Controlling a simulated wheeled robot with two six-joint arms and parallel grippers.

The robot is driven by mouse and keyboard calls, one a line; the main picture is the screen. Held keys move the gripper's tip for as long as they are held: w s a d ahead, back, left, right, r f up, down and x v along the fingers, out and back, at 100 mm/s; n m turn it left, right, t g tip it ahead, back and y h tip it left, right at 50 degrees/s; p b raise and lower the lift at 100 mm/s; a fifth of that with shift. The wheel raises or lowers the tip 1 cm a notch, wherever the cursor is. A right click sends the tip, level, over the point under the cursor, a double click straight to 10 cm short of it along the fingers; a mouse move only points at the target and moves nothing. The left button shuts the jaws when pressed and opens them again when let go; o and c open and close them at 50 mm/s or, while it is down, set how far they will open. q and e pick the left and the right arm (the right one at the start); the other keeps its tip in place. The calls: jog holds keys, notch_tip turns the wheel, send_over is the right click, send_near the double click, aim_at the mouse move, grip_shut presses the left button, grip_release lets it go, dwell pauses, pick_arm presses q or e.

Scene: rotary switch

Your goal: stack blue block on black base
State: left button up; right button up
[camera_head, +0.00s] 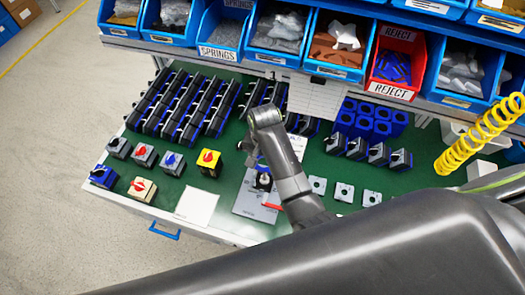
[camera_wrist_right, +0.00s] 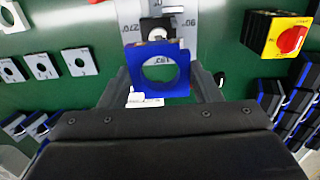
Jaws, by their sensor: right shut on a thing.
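In the right wrist view a blue block (camera_wrist_right: 132,76) with a large round hole sits between the two grey fingers of my right gripper (camera_wrist_right: 160,86), which is shut on it. Just beyond the block is a black base (camera_wrist_right: 157,25) on a grey plate with angle marks (camera_wrist_right: 186,22). The block overlaps the base in this view, so I cannot tell whether they touch. In the head view the dark base (camera_head: 263,181) shows on the grey plate (camera_head: 246,205), beside my right arm, which hides most of the gripper. My left gripper is not in view.
A yellow block with a red knob (camera_head: 208,162) stands left of the plate. Square plates with holes (camera_head: 344,192) lie to the right. Blue blocks (camera_head: 368,120) and rows of dark parts (camera_head: 185,105) fill the back, below shelf bins (camera_head: 275,35). A white card (camera_head: 196,206) lies in front.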

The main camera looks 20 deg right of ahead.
aim_at(265, 172)
jog(key=shift+s+r, duration=0.1)
jog(key=shift+s, duration=0.05)
jog(key=shift+s+d, duration=0.1)
jog(key=shift+f+b, duration=0.35)
jog(key=shift+f, duration=0.65)
notch_tip(265, 172, down, 2)
jog(key=shift+f+b, duration=0.1)
jog(key=shift+b, duration=0.5)
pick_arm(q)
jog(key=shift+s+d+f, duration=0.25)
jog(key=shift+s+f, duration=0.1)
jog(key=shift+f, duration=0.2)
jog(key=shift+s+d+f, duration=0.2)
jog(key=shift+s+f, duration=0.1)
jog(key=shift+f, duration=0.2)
pick_arm(e)
jog(key=shift+f, duration=0.3)
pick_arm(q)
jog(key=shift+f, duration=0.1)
pick_arm(e)
jog(key=shift+f, duration=0.25)
pick_arm(q)
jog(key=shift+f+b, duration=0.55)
jog(key=shift+b, duration=0.25)
pick_arm(e)
jog(key=shift+f, duration=1.5)
